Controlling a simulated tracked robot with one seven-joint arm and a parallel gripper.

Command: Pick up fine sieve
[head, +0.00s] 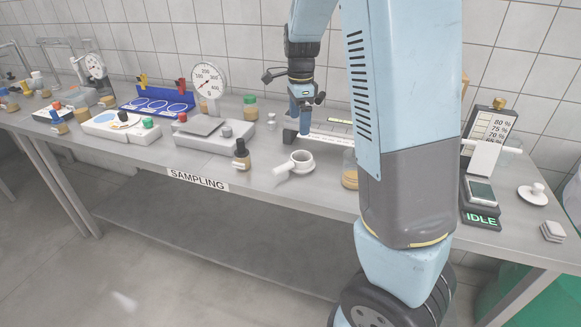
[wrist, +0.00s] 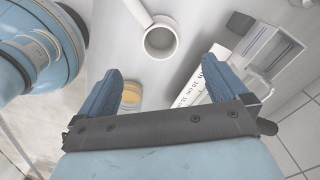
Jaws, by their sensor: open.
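A white round cup-like piece with a straight handle (head: 300,162) stands on the steel bench, just right of a small dark bottle. It looks like the fine sieve, but I cannot make out a mesh. In the wrist view the same white piece (wrist: 158,41) is at the top centre, its handle running to the upper left and its round opening facing the camera. My gripper (head: 304,131) points down above the bench, behind the piece in the head view. In the wrist view my gripper (wrist: 160,68) has its blue fingers spread wide, with nothing held between them.
A jar with amber contents (head: 350,170) stands to the right; a jar (wrist: 131,95) shows beside my left finger. A long white box with printed marks (wrist: 196,88) lies near the right finger. The dark bottle (head: 241,155) and dial scale (head: 210,90) stand left.

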